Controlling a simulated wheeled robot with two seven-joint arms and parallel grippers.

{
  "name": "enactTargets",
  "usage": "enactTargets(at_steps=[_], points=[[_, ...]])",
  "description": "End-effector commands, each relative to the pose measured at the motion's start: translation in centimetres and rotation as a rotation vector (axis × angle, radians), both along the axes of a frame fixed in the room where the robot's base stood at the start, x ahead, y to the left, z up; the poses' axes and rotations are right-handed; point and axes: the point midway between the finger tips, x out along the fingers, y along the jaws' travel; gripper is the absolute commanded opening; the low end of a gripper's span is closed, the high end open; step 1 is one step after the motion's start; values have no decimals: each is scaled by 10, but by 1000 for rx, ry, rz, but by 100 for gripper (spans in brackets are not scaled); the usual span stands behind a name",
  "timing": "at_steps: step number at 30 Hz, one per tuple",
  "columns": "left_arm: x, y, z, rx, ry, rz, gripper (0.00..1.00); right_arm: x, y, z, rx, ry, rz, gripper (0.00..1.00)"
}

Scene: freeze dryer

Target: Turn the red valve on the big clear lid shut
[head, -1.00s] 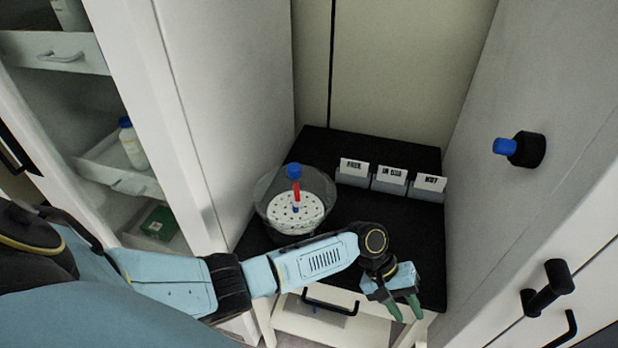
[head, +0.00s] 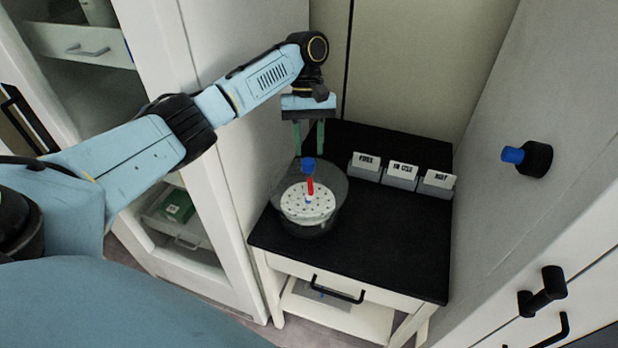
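The disc sits in a clear round bowl (head: 337,180) on the black table top. My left gripper (head: 309,152) points down just above the blue cap, its two green fingers apart. I see nothing between the fingers; whether they touch the cap I cannot tell. My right gripper is out of view.
Three grey boxes with white label cards, one reading FREE (head: 365,170), stand at the table's back right. The black table top (head: 385,245) is clear in front. A wall with a black-and-blue knob (head: 530,158) is at the right, an open cabinet (head: 215,160) at the left.

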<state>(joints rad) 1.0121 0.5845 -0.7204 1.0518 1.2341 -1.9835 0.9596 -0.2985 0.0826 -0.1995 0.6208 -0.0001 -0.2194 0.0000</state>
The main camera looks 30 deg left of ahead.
Motion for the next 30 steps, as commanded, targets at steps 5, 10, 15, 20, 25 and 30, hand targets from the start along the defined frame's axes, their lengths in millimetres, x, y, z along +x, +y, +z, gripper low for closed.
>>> enactTargets(at_steps=[5,10,15,20,25,30], points=[[-13,-9,-36,1,2,-2,33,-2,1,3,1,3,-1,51],[-21,-15,-61,1,1,0,33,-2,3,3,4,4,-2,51],[-25,-19,-75,0,-2,-1,33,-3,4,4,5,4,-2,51],[-26,-20,-78,-1,-3,-1,33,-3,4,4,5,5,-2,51],[-26,-20,-78,-1,-3,-1,33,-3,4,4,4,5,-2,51],[-26,-20,-78,-1,-3,-1,12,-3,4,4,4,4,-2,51]])
